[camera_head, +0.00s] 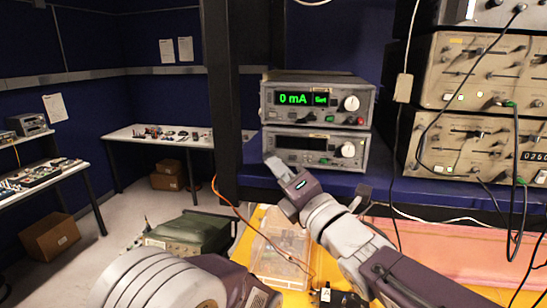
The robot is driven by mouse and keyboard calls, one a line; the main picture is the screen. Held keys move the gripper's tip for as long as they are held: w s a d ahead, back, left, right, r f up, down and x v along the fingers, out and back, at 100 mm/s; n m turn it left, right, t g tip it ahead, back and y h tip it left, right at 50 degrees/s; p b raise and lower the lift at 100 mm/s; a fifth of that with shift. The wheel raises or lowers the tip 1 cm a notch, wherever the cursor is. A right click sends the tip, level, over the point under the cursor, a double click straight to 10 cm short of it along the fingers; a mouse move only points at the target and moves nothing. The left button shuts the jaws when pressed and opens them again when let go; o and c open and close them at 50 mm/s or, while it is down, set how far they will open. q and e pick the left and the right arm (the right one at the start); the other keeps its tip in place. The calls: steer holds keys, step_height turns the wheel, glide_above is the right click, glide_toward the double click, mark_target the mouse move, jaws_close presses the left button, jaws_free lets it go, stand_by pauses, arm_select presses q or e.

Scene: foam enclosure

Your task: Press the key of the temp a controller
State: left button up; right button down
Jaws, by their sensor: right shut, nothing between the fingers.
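Two grey bench instruments are stacked on the blue shelf. The upper one (317,101) has a lit green display reading "0 mA" and "Set", a white knob and a red button. The lower one (316,150) has a dark display, small keys and a white knob. I cannot read which is the temp a controller. My right gripper (273,165) is shut and empty, in front of the lower instrument's left side; I cannot tell whether it touches. My left arm (150,285) enters at the bottom left; its fingertips are not in view.
A dark post (222,100) stands left of the instruments. Beige rack units (475,75) with hanging cables stand at the right. A clear plastic box (278,252) sits on the yellow surface below, near an orange cable. A green case (188,232) is at lower left.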

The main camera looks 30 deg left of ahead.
steer(key=shift+w, duration=0.25)
stand_by(0.6)
steer(key=shift+s+f+b, duration=0.2)
steer(key=shift+s+b, duration=0.3)
steer(key=shift+b, duration=0.45)
steer(key=shift+s, duration=0.1)
steer(key=shift+s+d+r, duration=0.1)
steer(key=shift+r, duration=0.1)
